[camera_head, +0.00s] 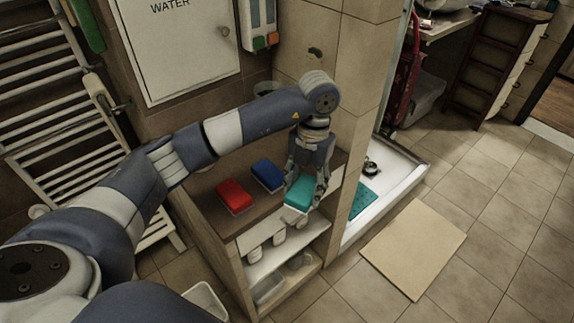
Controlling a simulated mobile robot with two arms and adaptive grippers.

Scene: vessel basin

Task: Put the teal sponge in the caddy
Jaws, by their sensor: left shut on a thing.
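The teal sponge (300,194) is in the jaws of my left gripper (304,196), above the front right part of the brown counter top (244,219). The gripper points down and is shut on the sponge; its fingers hide parts of it. I cannot tell whether the sponge touches the counter. I cannot make out the caddy for certain; a white open container (205,299) shows partly at the bottom edge, cut off by my arm. My right gripper is out of view.
A red sponge (234,196) and a blue sponge (268,175) lie on the counter left of the gripper. Shelves below hold white items (279,238). A tiled wall edge (350,170) stands close right, beside a shower tray (392,191). A beige mat (413,248) lies on open floor.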

